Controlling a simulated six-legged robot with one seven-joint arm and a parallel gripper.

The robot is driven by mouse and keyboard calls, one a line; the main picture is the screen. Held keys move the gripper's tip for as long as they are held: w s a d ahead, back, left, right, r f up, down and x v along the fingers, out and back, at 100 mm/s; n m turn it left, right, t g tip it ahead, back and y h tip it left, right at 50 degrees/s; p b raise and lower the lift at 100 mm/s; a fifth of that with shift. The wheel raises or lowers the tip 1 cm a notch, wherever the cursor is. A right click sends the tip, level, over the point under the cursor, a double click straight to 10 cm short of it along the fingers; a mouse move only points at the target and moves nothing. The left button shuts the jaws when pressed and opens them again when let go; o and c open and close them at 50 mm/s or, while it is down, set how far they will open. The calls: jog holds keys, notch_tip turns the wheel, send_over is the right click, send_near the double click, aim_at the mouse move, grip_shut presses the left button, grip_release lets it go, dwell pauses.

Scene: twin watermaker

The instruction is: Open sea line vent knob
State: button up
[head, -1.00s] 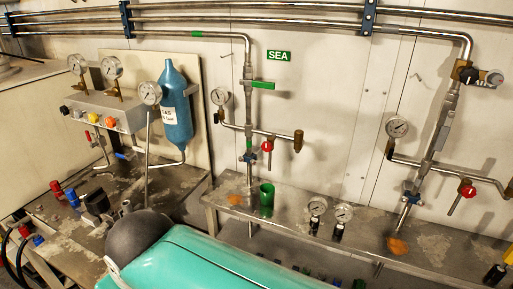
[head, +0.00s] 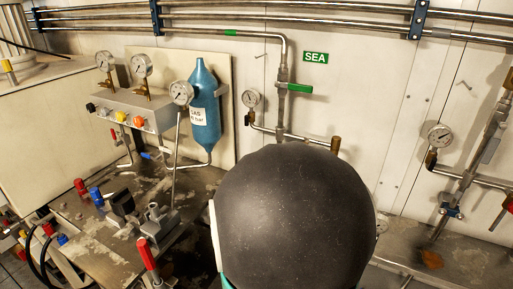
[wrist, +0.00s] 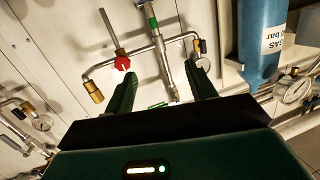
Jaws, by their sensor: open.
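The sea line is the vertical pipe (head: 283,75) beside the green SEA sign (head: 316,57), with a green lever handle (head: 299,88). A red knob (wrist: 122,63) sits on its side branch in the wrist view, which looks turned over. In the head view my dark rounded arm part hides this knob and the lower pipe. My gripper (wrist: 163,76) is open and empty. Its two green fingers point toward the branch pipe, with the red knob just beyond the left fingertip. I cannot tell whether they touch.
A pressure gauge (head: 251,98) and a brass fitting (head: 335,144) are on the sea line branch. A blue bottle (head: 205,110) stands left, and also shows in the wrist view (wrist: 262,40). Another pipe line with a gauge (head: 440,137) is at right. A metal bench (head: 465,250) runs below.

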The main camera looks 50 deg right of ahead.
jog(key=s+d+m+g+h, duration=0.2)
jog(key=s+d+g, duration=0.1)
jog(key=s, duration=0.3)
jog(key=w+d, duration=0.2)
jog(key=d, duration=1.2)
jog(key=shift+r, duration=0.15)
jog(key=shift+w, duration=0.1)
jog(key=c, duration=1)
